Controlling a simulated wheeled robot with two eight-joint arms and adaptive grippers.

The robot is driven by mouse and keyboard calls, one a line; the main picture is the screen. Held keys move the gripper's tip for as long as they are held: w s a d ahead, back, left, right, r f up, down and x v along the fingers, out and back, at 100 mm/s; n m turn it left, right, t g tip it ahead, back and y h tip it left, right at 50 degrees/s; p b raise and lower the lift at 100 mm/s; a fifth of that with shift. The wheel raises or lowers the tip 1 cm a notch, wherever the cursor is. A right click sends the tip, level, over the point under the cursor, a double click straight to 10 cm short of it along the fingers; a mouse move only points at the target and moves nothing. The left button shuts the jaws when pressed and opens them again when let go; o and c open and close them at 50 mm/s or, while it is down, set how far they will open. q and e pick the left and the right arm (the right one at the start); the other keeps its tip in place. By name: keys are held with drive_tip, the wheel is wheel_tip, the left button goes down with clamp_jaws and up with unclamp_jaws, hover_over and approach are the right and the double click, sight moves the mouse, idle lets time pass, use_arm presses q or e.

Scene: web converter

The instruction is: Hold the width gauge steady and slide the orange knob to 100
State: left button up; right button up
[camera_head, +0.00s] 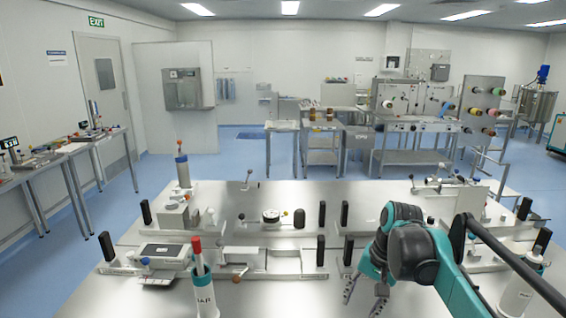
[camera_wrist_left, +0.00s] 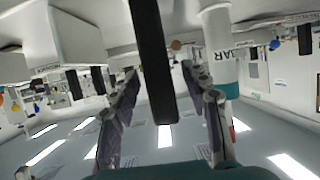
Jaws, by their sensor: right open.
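The width gauge seems to be the long metal rail fixture (camera_head: 215,272) at the near left of the table, with a black handle (camera_head: 320,250) at its right end. A small orange-red knob (camera_head: 236,279) sits low at its middle; its scale is too small to read. An orange knob (camera_wrist_left: 176,44) also shows in the left wrist view. My right gripper (camera_head: 366,292) is open and empty, to the right of the fixture. My left gripper (camera_wrist_left: 160,72) shows only in the wrist view: its fingers are apart with a black bar (camera_wrist_left: 152,50) between them and gaps at both sides.
A white labelled cylinder with a red top (camera_head: 204,290) stands in front of the fixture. A white display unit with a blue knob (camera_head: 165,252) is at its left. Further fixtures with black handles (camera_head: 270,216) stand behind. Bare metal table lies between fixture and right gripper.

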use_arm(q)
drive_tip(key=v, duration=1.2)
idle(0.3)
drive_tip(key=s+a+f+g+h, duration=0.1)
drive_tip(key=s+a+f+g, duration=0.2)
drive_tip(key=a+g, duration=0.3)
drive_tip(key=s+a, duration=0.1)
drive_tip(key=a, duration=0.1)
drive_tip(key=shift+s+a+f+m, duration=0.2)
drive_tip(key=shift+a+f+m, duration=0.05)
drive_tip(key=shift+m, duration=0.15)
use_arm(e)
drive_tip(key=s+f+n+t+h, duration=0.1)
drive_tip(key=s+f+n+t, duration=0.2)
drive_tip(key=s+f, duration=0.2)
drive_tip(key=s+f+n+t, duration=0.3)
drive_tip(key=s+f, duration=0.2)
drive_tip(key=s, duration=0.6)
drive_tip(key=shift+s+a+f+h, duration=0.2)
drive_tip(key=shift+a+h, duration=0.2)
drive_tip(key=shift+a, duration=0.05)
